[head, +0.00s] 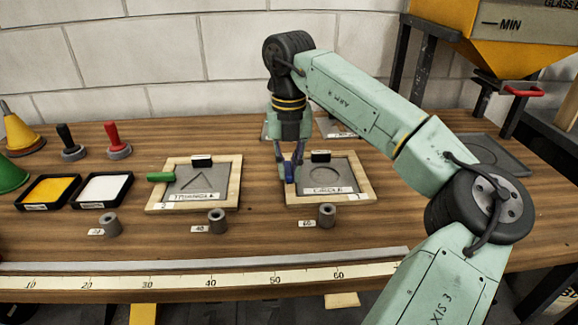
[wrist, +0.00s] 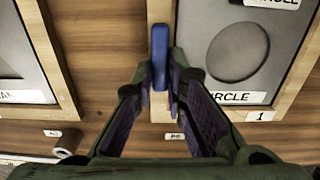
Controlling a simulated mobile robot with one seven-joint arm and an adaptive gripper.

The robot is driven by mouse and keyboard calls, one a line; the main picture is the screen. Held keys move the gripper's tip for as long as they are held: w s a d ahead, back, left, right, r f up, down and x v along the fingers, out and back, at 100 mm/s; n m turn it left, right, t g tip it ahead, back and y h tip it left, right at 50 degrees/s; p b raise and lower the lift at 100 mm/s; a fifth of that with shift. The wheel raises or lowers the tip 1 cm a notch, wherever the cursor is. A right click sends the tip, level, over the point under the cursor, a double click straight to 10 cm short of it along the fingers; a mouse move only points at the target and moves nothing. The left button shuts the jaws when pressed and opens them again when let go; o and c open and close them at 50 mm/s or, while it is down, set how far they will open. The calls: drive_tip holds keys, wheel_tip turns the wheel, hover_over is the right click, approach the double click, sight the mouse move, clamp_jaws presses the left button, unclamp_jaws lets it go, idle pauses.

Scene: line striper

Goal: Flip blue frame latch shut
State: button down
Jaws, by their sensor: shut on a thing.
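The blue latch (wrist: 160,60) is a rounded bar at the left side of the wooden frame marked 1 (head: 335,199), which holds a grey circle stencil (wrist: 240,50). In the wrist view the blue latch stands upright along the frame's left rail. My gripper (wrist: 160,75) has its fingertips closed on both sides of the blue latch. In the head view the blue latch (head: 290,172) shows at the tips of my gripper (head: 289,165), partly hidden by the fingers.
A second frame (head: 235,184) with a triangle stencil and a green latch (head: 160,177) lies to the left. Grey cylinders (head: 327,215) stand in front of the frames. Yellow and white trays (head: 105,188) and two stamps lie farther left. A ruler strip (head: 200,281) runs along the front edge.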

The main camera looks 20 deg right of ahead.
idle(0.4)
drive_tip(key=n, duration=0.4)
drive_tip(key=shift+d+n, duration=0.2)
drive_tip(key=shift+n, duration=0.1)
drive_tip(key=n, duration=0.4)
drive_tip(key=shift+w+d+r+n, duration=0.1)
drive_tip(key=shift+d+n, duration=0.15)
drive_tip(key=shift+n, duration=0.05)
drive_tip(key=n+p, duration=0.1)
drive_tip(key=n, duration=0.3)
drive_tip(key=shift+w+d, duration=0.15)
drive_tip(key=shift+w+d+n+p, duration=0.15)
drive_tip(key=shift+n+p, duration=0.25)
drive_tip(key=shift+n, duration=2)
drive_tip(key=c, duration=1.6)
unclamp_jaws()
